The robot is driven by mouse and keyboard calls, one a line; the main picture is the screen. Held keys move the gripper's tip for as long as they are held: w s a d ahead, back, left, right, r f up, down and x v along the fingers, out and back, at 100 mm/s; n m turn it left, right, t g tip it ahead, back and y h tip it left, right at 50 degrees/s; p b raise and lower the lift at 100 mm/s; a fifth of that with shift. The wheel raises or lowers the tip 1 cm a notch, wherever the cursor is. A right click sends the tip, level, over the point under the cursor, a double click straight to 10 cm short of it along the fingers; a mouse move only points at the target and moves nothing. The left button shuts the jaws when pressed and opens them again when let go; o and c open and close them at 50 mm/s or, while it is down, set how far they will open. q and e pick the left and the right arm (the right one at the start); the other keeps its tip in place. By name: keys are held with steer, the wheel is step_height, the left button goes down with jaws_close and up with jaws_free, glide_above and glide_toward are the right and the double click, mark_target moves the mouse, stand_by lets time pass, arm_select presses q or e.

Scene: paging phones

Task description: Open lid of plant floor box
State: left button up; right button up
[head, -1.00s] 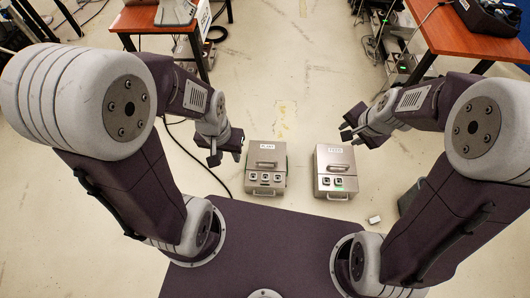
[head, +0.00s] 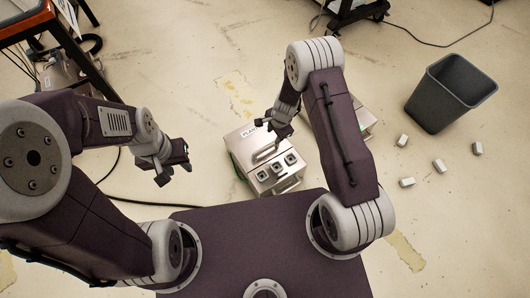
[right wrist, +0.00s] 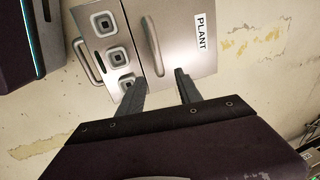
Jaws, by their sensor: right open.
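The plant floor box (head: 244,143) is a silvery metal box on the floor, with its lid shut. Its lid has a bar handle, which shows in the right wrist view (right wrist: 153,47) beside the white PLANT label (right wrist: 202,34). Square push buttons (right wrist: 116,56) sit on the panel next to the lid. My right gripper (head: 272,127) is open over the box. In the right wrist view its fingers (right wrist: 158,80) are apart, with the near end of the handle between their tips in the picture; contact cannot be told. My left gripper (head: 173,166) is open and empty, left of the box.
A second metal box (head: 357,119) is mostly hidden behind my right arm. A dark waste bin (head: 440,100) stands at the right, with several small pale blocks (head: 439,166) on the floor nearby. A black cable (head: 140,202) lies at the left. A table (head: 28,22) stands far left.

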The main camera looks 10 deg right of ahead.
mark_target(271, 145)
arm_select(q)
steer(key=shift+f, duration=0.7)
arm_select(e)
steer(key=shift+s+a+f, duration=0.1)
steer(key=shift+f, duration=0.75)
steer(key=f+b, duration=0.1)
steer(key=f, duration=0.2)
steer(key=w+f+b, duration=0.1)
steer(key=f+b, duration=0.3)
steer(key=f, duration=0.1)
steer(key=shift+w+a+f, duration=0.3)
arm_select(q)
step_height(271, 145, down, 5)
steer(key=shift+r, duration=0.1)
arm_select(e)
steer(key=shift+c, duration=0.2)
jaws_close()
arm_select(q)
steer(key=shift+r, duration=0.1)
arm_select(e)
steer(key=shift+r, duration=0.1)
